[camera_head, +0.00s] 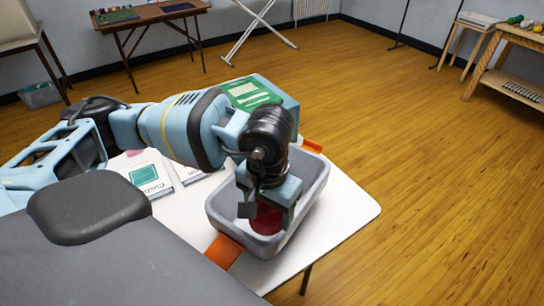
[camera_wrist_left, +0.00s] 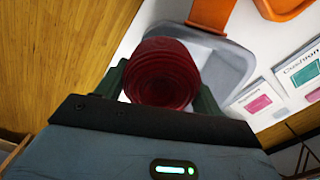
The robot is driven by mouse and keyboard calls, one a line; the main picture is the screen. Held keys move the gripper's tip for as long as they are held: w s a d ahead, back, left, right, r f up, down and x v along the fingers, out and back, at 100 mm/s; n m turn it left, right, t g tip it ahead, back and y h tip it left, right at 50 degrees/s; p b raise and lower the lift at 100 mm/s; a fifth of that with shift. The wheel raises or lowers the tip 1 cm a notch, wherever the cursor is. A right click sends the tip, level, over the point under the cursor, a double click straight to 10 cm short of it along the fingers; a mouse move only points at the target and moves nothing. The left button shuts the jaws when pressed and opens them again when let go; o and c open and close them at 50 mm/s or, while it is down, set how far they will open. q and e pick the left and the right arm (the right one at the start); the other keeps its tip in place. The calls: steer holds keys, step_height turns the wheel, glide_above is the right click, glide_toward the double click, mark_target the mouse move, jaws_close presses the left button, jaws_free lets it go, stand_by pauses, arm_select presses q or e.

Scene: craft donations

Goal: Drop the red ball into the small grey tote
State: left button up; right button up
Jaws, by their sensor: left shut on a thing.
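The small grey tote (camera_head: 216,213) stands on the white table, with orange handles at its ends. My left gripper (camera_head: 264,218) points down inside the tote's opening in the head view. It is shut on the red ball (camera_head: 267,219), which is partly covered by the fingers. In the left wrist view the red ball (camera_wrist_left: 162,75) sits between the two green fingers, with the grey tote (camera_wrist_left: 236,62) behind it. I cannot tell whether the ball touches the tote's floor. My right gripper is not in view.
The white table (camera_head: 340,215) has bare room right of the tote. Printed booklets (camera_head: 150,175) lie left of it, and a green and teal box (camera_head: 262,92) stands behind. A wooden table (camera_head: 150,14) and a shelf (camera_head: 510,75) stand farther off.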

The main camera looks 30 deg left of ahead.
arm_select(q)
steer(key=shift+w+r+n, duration=0.2)
steer(key=shift+w+n, duration=0.05)
steer(key=shift+n, duration=0.15)
steer(key=w+a+n+p, duration=0.2)
steer(key=w+a+n, duration=0.2)
steer(key=n, duration=1.2)
steer(key=w+a+n+p, duration=0.3)
steer(key=w+a+n, duration=0.1)
steer(key=n, duration=1.2)
steer(key=shift+w+a+f, duration=0.15)
steer(key=shift+w+a, duration=0.15)
steer(key=shift+w, duration=0.35)
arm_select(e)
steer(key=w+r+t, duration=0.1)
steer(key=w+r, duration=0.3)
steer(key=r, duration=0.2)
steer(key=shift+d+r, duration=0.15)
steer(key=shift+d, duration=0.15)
arm_select(q)
steer(key=shift+f, duration=0.1)
step_height(320, 180, down, 6)
steer(key=b, duration=0.2)
steer(key=shift+b, duration=0.4)
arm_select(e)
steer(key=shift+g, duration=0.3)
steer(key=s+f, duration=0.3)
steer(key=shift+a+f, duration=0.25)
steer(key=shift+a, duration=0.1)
